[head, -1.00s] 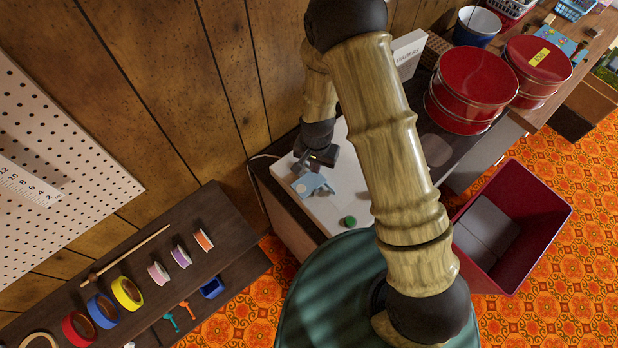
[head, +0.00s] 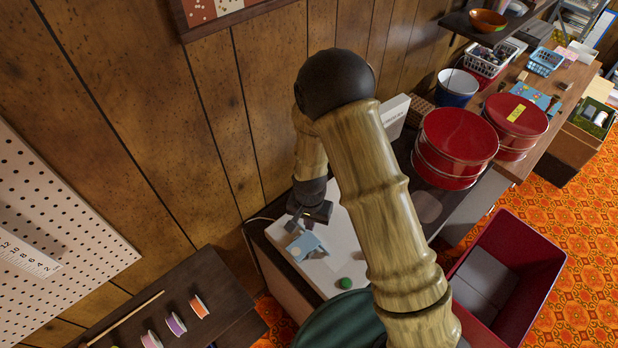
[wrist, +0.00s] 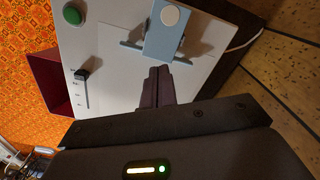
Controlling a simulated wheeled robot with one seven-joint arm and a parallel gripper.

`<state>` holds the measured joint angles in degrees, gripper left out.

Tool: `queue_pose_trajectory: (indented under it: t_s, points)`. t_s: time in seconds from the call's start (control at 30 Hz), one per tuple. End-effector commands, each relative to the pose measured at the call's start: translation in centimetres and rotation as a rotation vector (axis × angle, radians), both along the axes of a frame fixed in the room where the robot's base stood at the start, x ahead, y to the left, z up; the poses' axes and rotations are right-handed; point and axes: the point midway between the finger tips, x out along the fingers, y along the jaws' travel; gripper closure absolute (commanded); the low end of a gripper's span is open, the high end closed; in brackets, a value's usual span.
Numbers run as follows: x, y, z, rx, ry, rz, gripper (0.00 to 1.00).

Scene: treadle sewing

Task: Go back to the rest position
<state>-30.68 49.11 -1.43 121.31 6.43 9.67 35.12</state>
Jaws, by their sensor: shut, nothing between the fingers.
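My gripper (wrist: 158,88) shows in the wrist view with its dark fingers together and nothing between them. In the head view my gripper (head: 297,219) hangs at the end of my arm, above the white machine top. A light blue bracket-like part with a pale round disc (head: 305,246) stands on that white surface, close beside the fingertips. The blue part also shows in the wrist view (wrist: 165,45), just beyond the fingertips. I cannot tell from these views whether they touch. My arm covers part of the white surface.
A green button (head: 345,283) sits on the white top (head: 345,240); a dark lever (wrist: 82,74) shows in the wrist view. Red tins (head: 455,145) stand behind to the right. A red bin (head: 535,255) is at right. Shelf with spools (head: 175,325) at lower left. Wood wall (head: 200,120) behind.

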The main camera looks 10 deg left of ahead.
Motion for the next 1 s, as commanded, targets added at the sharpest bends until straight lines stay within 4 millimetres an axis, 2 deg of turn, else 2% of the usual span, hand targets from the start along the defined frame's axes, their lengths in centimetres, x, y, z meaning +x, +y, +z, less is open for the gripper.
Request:
queue_pose_trajectory:
  t_s: [0.23, 0.37, 0.5, 0.67, 0.87, 1.0]
  points:
    - [0.1, -0.3, 0.4, 0.002, -0.004, 0.0, 1.0]
    - [0.7, -1.5, 2.4, 0.012, -0.02, 0.009, 1.0]
    - [1.2, -4.4, 6.1, 0.027, -0.049, 0.034, 1.0]
    - [0.8, -8.3, 10.6, 0.034, -0.091, 0.07, 1.0]
    - [-0.9, -13.1, 15.4, 0.029, -0.147, 0.117, 1.0]
    - [-2.9, -16.2, 18.2, 0.014, -0.186, 0.15, 1.0]
